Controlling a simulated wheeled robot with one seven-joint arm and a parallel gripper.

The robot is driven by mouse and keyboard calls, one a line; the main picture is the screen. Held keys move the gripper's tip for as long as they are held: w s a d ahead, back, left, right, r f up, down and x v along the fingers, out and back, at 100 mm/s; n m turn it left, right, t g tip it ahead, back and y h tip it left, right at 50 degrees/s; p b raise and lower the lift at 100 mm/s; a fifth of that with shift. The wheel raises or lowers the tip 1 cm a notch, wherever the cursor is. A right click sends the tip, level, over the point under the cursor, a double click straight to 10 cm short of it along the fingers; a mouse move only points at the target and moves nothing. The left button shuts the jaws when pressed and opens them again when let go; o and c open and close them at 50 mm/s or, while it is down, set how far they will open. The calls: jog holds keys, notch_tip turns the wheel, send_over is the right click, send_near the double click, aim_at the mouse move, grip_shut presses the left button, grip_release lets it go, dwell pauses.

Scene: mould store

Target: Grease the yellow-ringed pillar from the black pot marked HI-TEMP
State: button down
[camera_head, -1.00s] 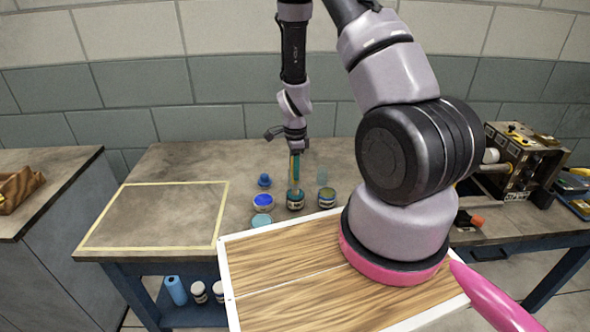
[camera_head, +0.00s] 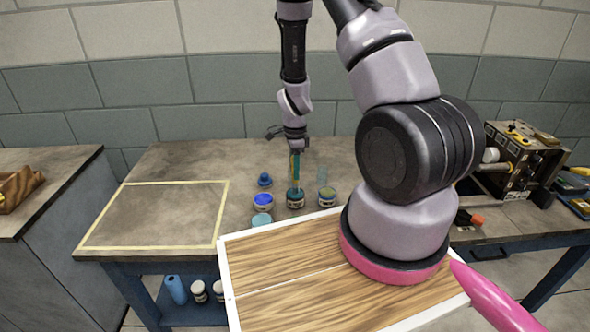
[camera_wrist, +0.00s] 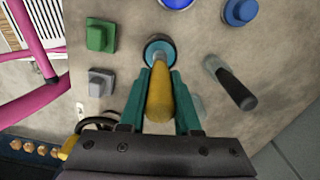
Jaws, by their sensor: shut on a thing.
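My gripper (camera_wrist: 160,90) is shut on a brush with a yellow handle (camera_wrist: 160,96). In the head view, my gripper (camera_head: 295,160) hangs over the bench, fingers down. The brush's lower end is at the mouth of a dark pot with a teal rim (camera_head: 296,202), which also shows in the wrist view (camera_wrist: 149,50). I cannot tell how deep the bristles sit. No pot label is readable, so I cannot tell which is HI-TEMP. The mould block (camera_head: 520,160) stands at the right with pillars on its left side. No yellow ring can be made out.
Beside the dark pot are a blue-topped pot (camera_head: 263,203) and a pot (camera_head: 327,200) with something upright in it. A wooden white-edged board (camera_head: 290,270) is in front. The taped area (camera_head: 150,246) at left is empty.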

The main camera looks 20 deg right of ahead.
jog(key=shift+r, duration=3.45)
jog(key=w+d+r+n, duration=0.2)
jog(key=w+n, duration=0.3)
jog(key=n, duration=1.4)
jog(key=shift+w+d+r, duration=0.15)
jog(key=shift+r, duration=0.35)
